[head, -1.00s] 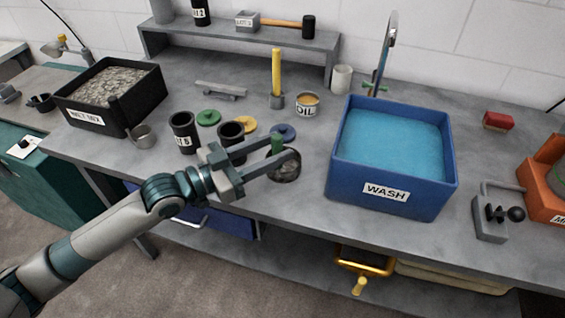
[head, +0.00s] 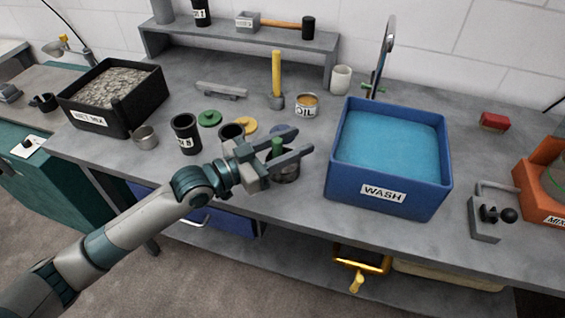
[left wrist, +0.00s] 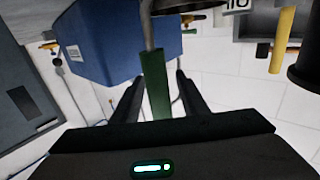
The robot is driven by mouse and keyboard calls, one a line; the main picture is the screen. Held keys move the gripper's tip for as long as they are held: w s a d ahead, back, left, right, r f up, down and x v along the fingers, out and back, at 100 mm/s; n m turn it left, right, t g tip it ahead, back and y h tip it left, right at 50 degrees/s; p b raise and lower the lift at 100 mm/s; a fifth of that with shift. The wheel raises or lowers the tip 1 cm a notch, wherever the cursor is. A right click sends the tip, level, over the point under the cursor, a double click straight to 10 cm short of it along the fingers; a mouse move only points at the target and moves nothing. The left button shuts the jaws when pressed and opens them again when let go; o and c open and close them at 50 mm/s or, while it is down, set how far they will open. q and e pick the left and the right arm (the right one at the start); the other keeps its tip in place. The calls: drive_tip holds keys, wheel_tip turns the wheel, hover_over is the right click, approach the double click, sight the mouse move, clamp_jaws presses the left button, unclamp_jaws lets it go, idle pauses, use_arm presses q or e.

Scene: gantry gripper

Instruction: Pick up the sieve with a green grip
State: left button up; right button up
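The sieve (head: 287,172) is a dark round bowl on the bench, left of the blue wash tub. Its green grip (head: 276,147) stands upright above it. My left gripper (head: 300,140) is open, with one finger on each side of the green grip. In the left wrist view the green grip (left wrist: 156,85) lies between the two fingers (left wrist: 158,88), with gaps visible on both sides. The sieve's dark bowl (left wrist: 183,5) is cut off at the top edge there. In the head view the near finger and gripper body partly hide the sieve. My right gripper is not in view.
The blue wash tub (head: 388,188) stands close right of the sieve. Black cups (head: 186,134), coloured lids (head: 209,118), an oil tin (head: 306,106) and a yellow-handled tool (head: 277,80) stand behind and left. A black gravel tray (head: 120,122) is far left.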

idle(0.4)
use_arm(q)
clamp_jaws()
drive_tip(key=shift+r, duration=0.2)
